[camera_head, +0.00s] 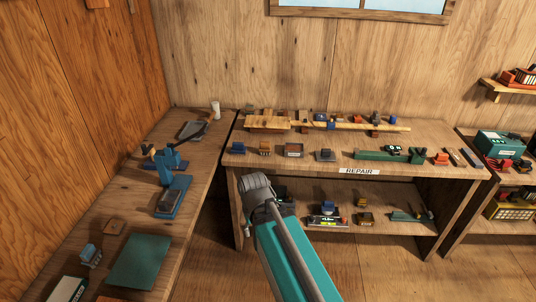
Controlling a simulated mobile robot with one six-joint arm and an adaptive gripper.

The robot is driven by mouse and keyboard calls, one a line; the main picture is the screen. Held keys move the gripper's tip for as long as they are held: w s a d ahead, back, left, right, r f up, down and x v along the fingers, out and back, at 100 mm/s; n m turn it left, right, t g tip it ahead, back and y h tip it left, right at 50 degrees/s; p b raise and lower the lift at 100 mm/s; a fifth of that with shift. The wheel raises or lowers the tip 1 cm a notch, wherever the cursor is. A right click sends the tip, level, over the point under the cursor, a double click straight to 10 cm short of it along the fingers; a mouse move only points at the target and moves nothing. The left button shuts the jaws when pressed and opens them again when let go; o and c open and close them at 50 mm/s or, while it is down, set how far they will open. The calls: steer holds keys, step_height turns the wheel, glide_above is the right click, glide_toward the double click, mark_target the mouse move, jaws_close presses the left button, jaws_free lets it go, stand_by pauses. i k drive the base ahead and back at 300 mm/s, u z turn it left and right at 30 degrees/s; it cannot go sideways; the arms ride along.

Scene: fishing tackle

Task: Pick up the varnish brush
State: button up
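I cannot pick out the varnish brush for certain. Many small tools and blocks lie on the repair bench (420,172) and are too small to tell apart. Part of my own teal and grey arm rises from the bottom middle in front of the repair bench. It hides part of the bench's lower shelf. My gripper's fingers do not show, so I cannot see whether they hold anything.
The left bench (130,195) carries a blue vise-like tool (170,165), a grey tray-like item (192,130), a white cylinder (215,111) and a green mat (139,262). A long wooden piece (350,124) lies along the repair bench. Shelving stands at right.

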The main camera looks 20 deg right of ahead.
mark_target(266, 147)
steer(key=z, duration=0.85)
steer(key=i, duration=1)
steer(key=u, duration=0.05)
